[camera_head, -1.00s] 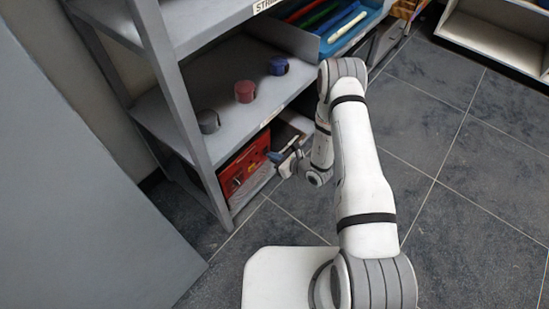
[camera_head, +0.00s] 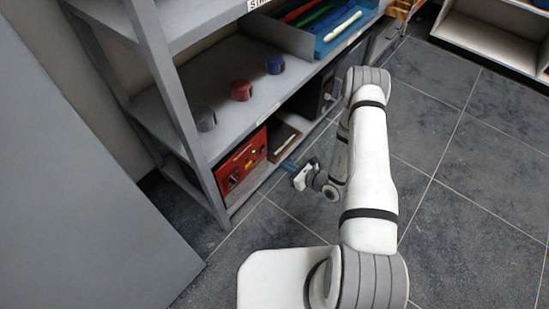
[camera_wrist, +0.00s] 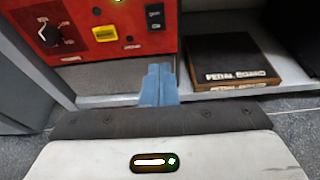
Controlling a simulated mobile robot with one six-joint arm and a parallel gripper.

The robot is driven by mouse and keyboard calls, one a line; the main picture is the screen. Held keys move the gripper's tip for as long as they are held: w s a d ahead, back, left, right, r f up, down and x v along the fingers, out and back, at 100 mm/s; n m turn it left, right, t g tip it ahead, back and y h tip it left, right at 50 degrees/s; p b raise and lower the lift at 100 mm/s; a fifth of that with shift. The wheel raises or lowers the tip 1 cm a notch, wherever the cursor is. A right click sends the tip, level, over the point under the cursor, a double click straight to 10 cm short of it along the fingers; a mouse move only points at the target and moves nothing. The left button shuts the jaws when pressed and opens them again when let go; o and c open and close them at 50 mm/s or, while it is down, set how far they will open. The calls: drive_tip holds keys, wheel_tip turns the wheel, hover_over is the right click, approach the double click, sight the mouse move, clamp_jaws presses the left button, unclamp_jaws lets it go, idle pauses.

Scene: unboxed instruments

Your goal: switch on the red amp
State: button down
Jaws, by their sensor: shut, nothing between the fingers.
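The red amp (camera_head: 242,163) stands on the bottom shelf below the coloured round pots. A small green light shows on its front in the head view. A bit of the lit lamp shows at the top edge. My gripper (camera_head: 289,166) is to the right of the amp, out in front of the shelf and apart from it. Its blue fingers (camera_wrist: 159,84) are shut and empty.
A dark box marked PEDAL BOARD (camera_wrist: 230,62) lies right of the amp on the same shelf. A dark unit (camera_head: 322,96) stands farther right. Grey (camera_head: 206,118), red (camera_head: 241,90) and blue (camera_head: 275,64) pots stand on the shelf above. The tiled floor in front is clear.

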drive_tip(key=v, duration=0.4)
drive_tip(key=p+v, duration=0.1)
drive_tip(key=v, duration=0.1)
drive_tip(key=shift+f, duration=0.4)
drive_tip(key=s+a+r+n+g+y+p, duration=0.15)
drive_tip(key=r+n+g+p, duration=0.3)
drive_tip(key=r, duration=0.85)
drive_tip(key=s+a+r+n+g+p, duration=0.25)
drive_tip(key=r+n+p, duration=0.2)
drive_tip(key=r, duration=0.85)
drive_tip(key=s+a+r+n+g+y+p, duration=0.1)
drive_tip(key=a+r+n+g+p, duration=0.4)
drive_tip(key=r, duration=0.8)
drive_tip(key=s+d+r+n+t+h+p, duration=0.1)
drive_tip(key=s+d+r+n+h+p, duration=0.3)
drive_tip(key=r, duration=0.6)
drive_tip(key=s+d+r+n+t+h+p, duration=0.2)
drive_tip(key=s+d+r+n+h+p, duration=0.2)
drive_tip(key=r, duration=0.7)
drive_tip(key=s+d+r+n+t+h+p, duration=0.1)
drive_tip(key=s+d+r+n+h+p, duration=0.2)
drive_tip(key=r, duration=0.8)
drive_tip(key=s+n+h+p, duration=0.1)
drive_tip(key=s+h+p, duration=0.1)
drive_tip(key=shift+s+d+n+t+p, duration=0.3)
drive_tip(key=shift+s+d+p, duration=0.05)
drive_tip(key=shift+d, duration=0.05)
